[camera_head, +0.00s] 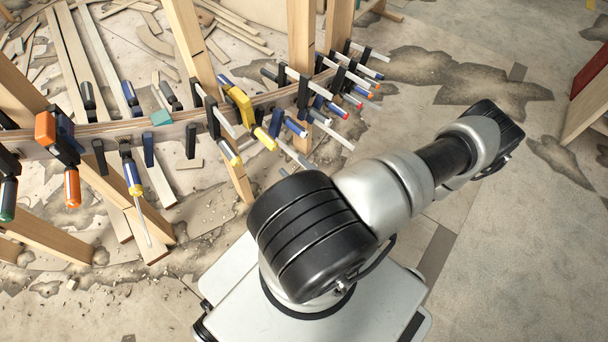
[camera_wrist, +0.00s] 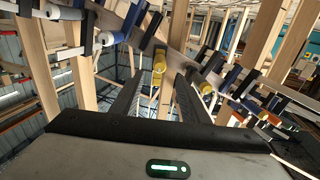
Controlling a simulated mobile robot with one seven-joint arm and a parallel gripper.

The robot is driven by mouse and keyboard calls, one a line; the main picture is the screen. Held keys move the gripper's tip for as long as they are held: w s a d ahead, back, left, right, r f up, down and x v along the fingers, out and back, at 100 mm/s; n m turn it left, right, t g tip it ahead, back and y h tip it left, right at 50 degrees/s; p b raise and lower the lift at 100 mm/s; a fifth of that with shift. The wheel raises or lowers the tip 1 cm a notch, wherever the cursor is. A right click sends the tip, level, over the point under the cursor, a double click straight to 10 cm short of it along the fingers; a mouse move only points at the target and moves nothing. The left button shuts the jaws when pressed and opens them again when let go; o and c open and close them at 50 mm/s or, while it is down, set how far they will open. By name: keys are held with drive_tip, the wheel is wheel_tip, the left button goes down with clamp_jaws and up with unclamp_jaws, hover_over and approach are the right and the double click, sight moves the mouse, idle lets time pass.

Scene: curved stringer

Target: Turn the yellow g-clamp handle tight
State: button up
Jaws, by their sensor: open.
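The yellow g-clamp (camera_head: 240,105) is fixed on the curved wooden stringer (camera_head: 165,128) in the head view. Its yellow handle (camera_head: 264,138) sticks out on the near side, down to the right. In the wrist view the yellow handle (camera_wrist: 159,62) shows ahead, near the middle, between the lines of my two fingers. My gripper (camera_wrist: 158,84) is open, with one dark finger on either side of the handle's line. I cannot tell whether the handle lies within the fingers' reach; no contact shows. My gripper does not show in the head view.
Several other clamps with blue, orange and red handles line the stringer, including a blue-handled clamp (camera_head: 294,126) close to the yellow one. Wooden posts (camera_head: 301,35) hold the stringer up. Open floor (camera_head: 500,240) lies at right.

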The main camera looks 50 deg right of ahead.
drive_tip(key=shift+s+a, duration=0.2)
drive_tip(key=shift+s, duration=1.15)
drive_tip(key=w+a+r+m+g+y, duration=0.2)
drive_tip(key=w+a+r+m+g, duration=0.25)
drive_tip(key=r, duration=0.65)
drive_tip(key=w+a+r+m+g+y, duration=0.1)
drive_tip(key=w+a+r+g+y, duration=0.15)
drive_tip(key=a+r+g, duration=0.65)
drive_tip(key=w+a+r+m+g+y, duration=0.1)
drive_tip(key=w+a+r+m+g, duration=0.25)
drive_tip(key=r, duration=1.05)
drive_tip(key=s+a+r+n+t+h, duration=0.35)
drive_tip(key=r+n+t, duration=0.2)
drive_tip(key=n, duration=0.45)
wheel_tip(320, 180, up, 21)
drive_tip(key=n+p, duration=0.1)
drive_tip(key=p, duration=1.9)
drive_tip(key=shift+s+a+g+y, duration=0.25)
drive_tip(key=shift+s+g+y, duration=0.1)
drive_tip(key=shift+s+y, duration=0.05)
